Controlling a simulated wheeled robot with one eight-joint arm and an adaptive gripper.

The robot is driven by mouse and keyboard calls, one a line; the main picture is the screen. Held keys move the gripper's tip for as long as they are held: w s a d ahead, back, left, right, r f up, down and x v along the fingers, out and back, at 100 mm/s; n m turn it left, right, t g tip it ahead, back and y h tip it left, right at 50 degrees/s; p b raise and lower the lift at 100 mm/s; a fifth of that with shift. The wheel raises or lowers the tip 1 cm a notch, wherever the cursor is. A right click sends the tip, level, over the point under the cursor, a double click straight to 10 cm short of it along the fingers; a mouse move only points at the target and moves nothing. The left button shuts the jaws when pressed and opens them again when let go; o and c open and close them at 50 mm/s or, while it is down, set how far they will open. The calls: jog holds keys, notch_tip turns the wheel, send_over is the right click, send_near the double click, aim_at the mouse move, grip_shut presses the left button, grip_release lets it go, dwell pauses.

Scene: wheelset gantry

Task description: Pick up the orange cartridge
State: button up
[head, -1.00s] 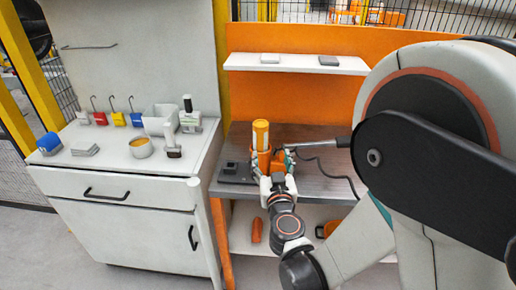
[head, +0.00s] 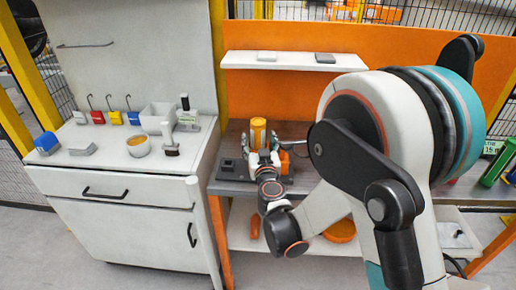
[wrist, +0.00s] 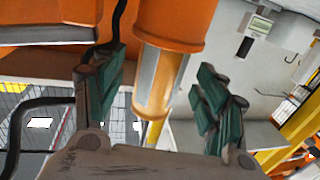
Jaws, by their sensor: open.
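The orange cartridge (head: 258,128) stands upright on the dark-topped workbench in the head view, with an amber upper end. In the wrist view the cartridge (wrist: 167,60) shows an orange wide section, an amber section and a silver strip. My gripper (wrist: 163,88) is open, with one teal-padded finger on each side of the cartridge. I see gaps between the fingers and the cartridge in that view. In the head view my gripper (head: 262,156) is right at the near side of the cartridge and hides its lower part.
An orange tool (head: 284,161) lies close on the right of the gripper. A dark grey block (head: 228,167) sits to the left on the workbench. An orange cylinder (head: 254,227) is on the lower shelf. A white cabinet (head: 120,205) stands at left. A green tube (head: 497,163) is at far right.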

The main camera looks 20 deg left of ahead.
jog(key=shift+f+x, duration=0.2)
jog(key=shift+x, duration=1.4)
jog(key=c, duration=1.4)
